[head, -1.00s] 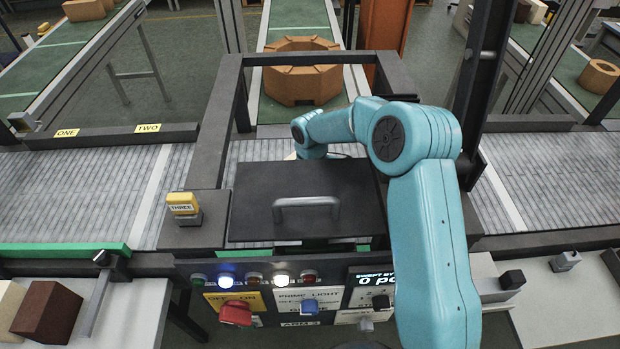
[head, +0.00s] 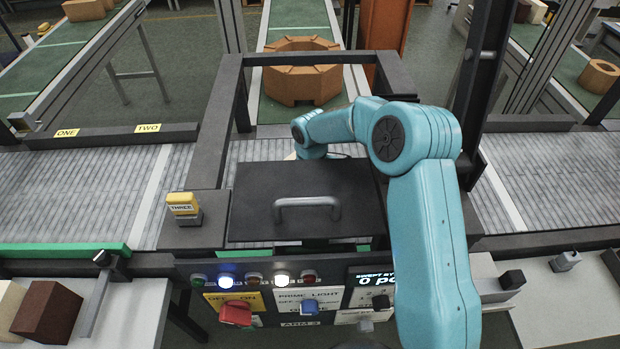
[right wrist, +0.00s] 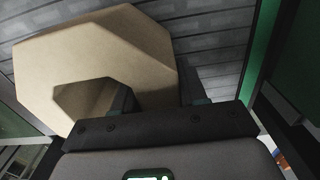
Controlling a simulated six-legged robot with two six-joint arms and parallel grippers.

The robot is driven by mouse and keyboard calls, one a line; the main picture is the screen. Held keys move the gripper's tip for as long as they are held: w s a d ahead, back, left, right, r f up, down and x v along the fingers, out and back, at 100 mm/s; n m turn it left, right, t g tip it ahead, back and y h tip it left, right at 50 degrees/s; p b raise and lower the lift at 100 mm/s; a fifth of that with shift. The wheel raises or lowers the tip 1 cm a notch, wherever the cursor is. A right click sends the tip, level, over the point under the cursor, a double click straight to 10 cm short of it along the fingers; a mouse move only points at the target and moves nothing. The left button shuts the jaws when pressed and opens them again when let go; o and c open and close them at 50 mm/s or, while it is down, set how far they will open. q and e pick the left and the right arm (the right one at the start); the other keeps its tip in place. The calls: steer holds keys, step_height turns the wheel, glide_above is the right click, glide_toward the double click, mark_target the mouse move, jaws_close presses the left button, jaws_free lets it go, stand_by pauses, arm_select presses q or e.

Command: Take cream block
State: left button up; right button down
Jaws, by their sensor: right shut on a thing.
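In the right wrist view the cream block (right wrist: 95,50) is a many-sided ring with a hole through it, close in front of my right gripper (right wrist: 160,97). The gripper is shut on one wall of the ring. One dark finger shows in the hole and the other lies along the block's outer side. My left gripper is in neither view.
The dark lid with a handle (head: 308,203) lies in front of the arm, inside a dark frame (head: 232,68). A control panel (head: 300,300) is below. A brown block (head: 47,313) lies at lower left.

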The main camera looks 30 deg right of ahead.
steer(key=shift+w+r, duration=0.15)
steer(key=shift+w, duration=0.05)
